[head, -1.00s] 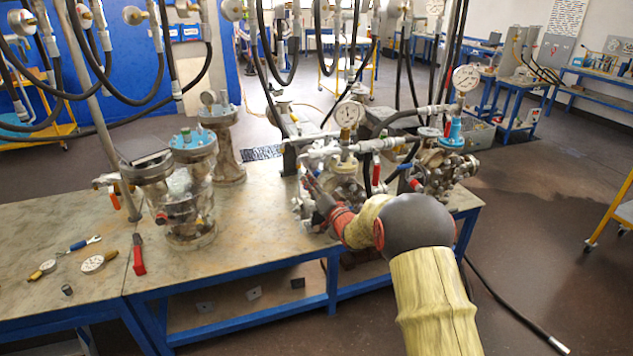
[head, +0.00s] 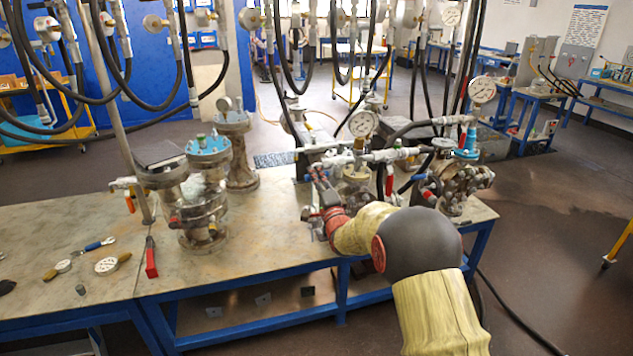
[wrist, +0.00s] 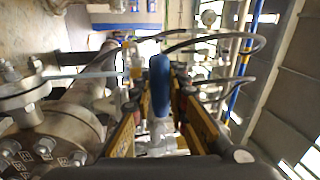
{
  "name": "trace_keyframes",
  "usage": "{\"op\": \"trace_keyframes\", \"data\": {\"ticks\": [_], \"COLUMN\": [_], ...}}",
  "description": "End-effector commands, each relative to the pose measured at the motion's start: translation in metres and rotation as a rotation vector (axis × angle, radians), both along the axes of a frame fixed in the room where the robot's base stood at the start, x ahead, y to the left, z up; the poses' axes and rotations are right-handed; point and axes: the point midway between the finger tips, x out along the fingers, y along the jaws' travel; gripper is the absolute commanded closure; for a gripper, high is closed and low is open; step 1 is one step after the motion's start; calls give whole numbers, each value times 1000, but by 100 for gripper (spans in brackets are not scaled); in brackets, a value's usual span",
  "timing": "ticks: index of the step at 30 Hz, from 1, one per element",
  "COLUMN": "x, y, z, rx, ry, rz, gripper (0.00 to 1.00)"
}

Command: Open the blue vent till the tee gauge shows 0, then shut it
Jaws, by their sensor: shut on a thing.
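My gripper (head: 318,178) reaches into the pipework at the middle vessel (head: 352,190) on the bench. In the wrist view, my gripper (wrist: 163,105) has its two fingers on either side of the blue vent handle (wrist: 159,78), shut on it. The handle points up in that view, with a pale metal fitting below it. The tee gauge appears to be the round white dial (head: 362,123) above a brass fitting over this vessel. Its needle is too small to read. How far the vent is turned cannot be told.
A second gauge (head: 482,88) stands on the right-hand vessel (head: 460,185). Red handles and black hoses crowd close around my arm. Loose gauges and tools lie on the bench's left, where the front is mostly clear.

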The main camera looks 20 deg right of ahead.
Motion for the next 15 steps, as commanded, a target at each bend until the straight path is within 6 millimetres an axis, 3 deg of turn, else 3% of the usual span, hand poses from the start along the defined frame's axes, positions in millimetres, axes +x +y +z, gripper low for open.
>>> {"op": "trace_keyframes", "data": {"ticks": [15], "x": [0], "y": [-1], "z": [7], "rx": [85], "ry": [3], "rz": [-1], "gripper": [100]}}
